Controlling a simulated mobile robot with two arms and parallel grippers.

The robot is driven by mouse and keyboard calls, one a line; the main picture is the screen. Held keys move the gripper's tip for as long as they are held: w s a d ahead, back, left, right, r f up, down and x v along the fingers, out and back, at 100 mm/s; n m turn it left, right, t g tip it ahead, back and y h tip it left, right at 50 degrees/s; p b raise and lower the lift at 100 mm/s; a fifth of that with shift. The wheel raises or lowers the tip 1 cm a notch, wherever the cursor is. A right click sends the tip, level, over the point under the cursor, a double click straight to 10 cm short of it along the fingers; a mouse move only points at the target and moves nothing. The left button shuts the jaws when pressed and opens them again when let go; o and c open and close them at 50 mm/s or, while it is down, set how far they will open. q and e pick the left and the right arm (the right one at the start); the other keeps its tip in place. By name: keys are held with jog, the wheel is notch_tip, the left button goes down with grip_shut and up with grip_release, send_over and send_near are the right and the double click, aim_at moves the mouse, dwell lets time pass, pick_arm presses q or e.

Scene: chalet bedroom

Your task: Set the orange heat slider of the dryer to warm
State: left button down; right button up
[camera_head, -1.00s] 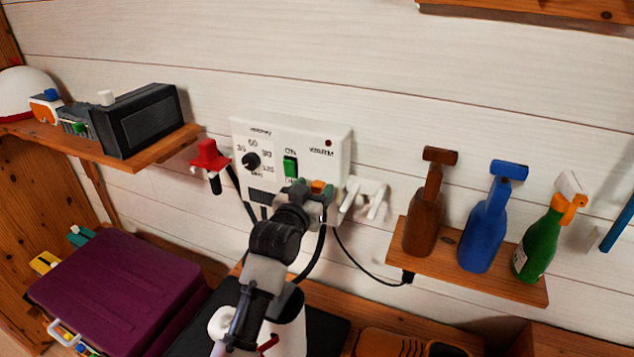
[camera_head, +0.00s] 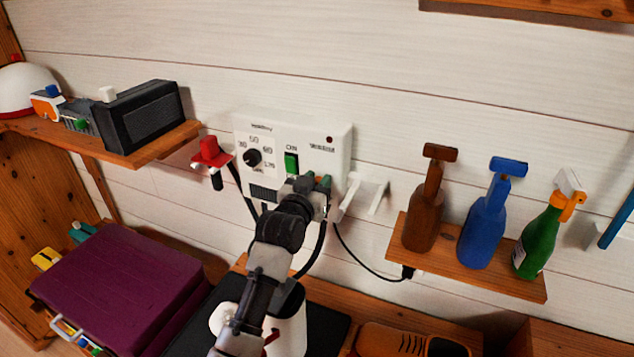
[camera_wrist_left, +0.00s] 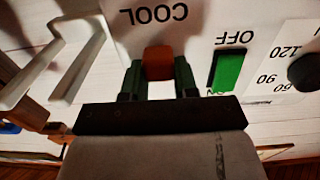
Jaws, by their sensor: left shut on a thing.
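The white wall dryer unit (camera_head: 318,150) has a green switch (camera_head: 291,162) and a black dial (camera_head: 253,157). My left gripper (camera_head: 316,184) is at the unit's lower right and hides the orange slider in the head view. In the left wrist view, which is upside down, the orange slider (camera_wrist_left: 158,63) sits between the two dark green fingers of my left gripper (camera_wrist_left: 158,78), which is shut on it. The word COOL lies just beyond the slider in that view. Any warm label is hidden. My right gripper is not in view.
A white hook holder (camera_head: 360,195) is just right of the unit, and a red-topped object (camera_head: 210,152) is left of it. Black cables hang below. A shelf (camera_head: 480,268) with a brown, a blue and a green bottle is at right.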

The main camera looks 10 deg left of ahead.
aim_at(322, 153)
pick_arm(q)
notch_tip(322, 153, up, 6)
jog(key=p, duration=0.5)
jog(key=c, duration=0.8)
grip_release()
jog(key=shift+c, duration=0.2)
jog(key=shift+f, duration=0.1)
jog(key=shift+s+a+f, duration=0.1)
jog(key=shift+s, duration=0.3)
jog(key=s+a+b, duration=0.2)
jog(key=s+b, duration=0.1)
jog(key=s, duration=0.6)
jog(key=shift+s, duration=0.4)
